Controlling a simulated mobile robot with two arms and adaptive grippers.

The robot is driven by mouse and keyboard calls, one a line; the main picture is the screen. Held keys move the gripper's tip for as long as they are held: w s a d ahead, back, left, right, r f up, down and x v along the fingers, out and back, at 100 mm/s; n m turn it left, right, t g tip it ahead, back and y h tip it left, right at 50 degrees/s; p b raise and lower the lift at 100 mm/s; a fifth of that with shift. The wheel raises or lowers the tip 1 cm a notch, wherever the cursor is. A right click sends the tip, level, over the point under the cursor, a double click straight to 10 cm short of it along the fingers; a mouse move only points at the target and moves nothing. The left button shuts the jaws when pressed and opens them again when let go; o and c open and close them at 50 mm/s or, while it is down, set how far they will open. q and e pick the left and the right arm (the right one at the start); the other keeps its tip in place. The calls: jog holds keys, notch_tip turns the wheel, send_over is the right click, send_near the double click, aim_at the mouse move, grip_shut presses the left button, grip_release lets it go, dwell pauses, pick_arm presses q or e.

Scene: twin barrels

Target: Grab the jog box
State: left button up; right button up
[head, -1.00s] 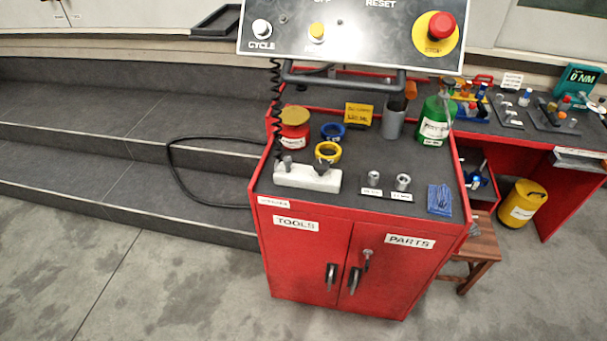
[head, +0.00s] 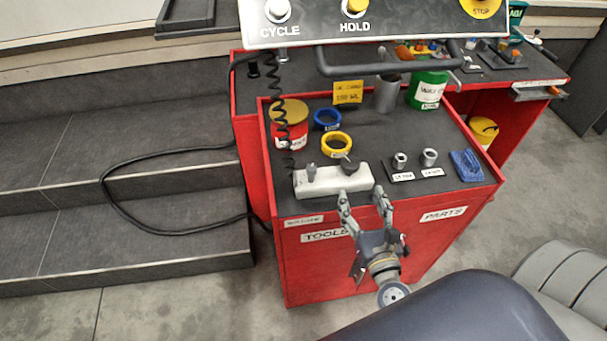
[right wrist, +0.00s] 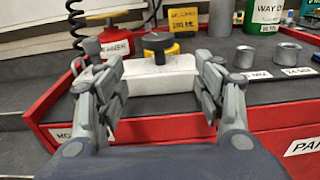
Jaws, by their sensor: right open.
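The jog box (head: 322,183) is a white box with a dark joystick and a grey knob on top. It lies near the front edge of the red cabinet's dark top (head: 440,194), and a black coiled cable (head: 282,120) hangs down to it. In the right wrist view the jog box (right wrist: 160,80) lies ahead, between the finger lines. My right gripper (head: 362,194) is open and empty at the cabinet's front edge, by the right end of the box. It also shows in the right wrist view (right wrist: 158,82), fingers apart on both sides. My left gripper is not in view.
Behind the box are a yellow ring (head: 336,144), a blue ring (head: 327,119) and a red can (head: 288,128). To its right stand two metal sockets (head: 429,157) and a blue bundle (head: 467,165). The control panel (head: 330,22) and its bar (head: 380,68) overhang the back.

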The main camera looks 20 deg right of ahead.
aim_at(351, 162)
jog(key=w, duration=0.1)
jog(key=w+d+r+p, duration=0.1)
jog(key=w, duration=0.2)
jog(key=shift+w+d+r+p, duration=0.2)
jog(key=shift+r+p, duration=0.1)
jog(key=shift+w, duration=0.4)
jog(key=shift+w+r+p, duration=0.1)
jog(key=shift+w+p, duration=0.25)
jog(key=shift+w, duration=0.1)
jog(key=p+x, duration=0.1)
jog(key=x, duration=0.3)
jog(key=shift+w+d+r, duration=0.1)
jog(key=shift+w, duration=0.15)
grip_shut()
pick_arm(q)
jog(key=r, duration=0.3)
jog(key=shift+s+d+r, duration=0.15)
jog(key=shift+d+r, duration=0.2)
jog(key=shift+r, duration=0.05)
pick_arm(e)
jog(key=shift+r, duration=0.15)
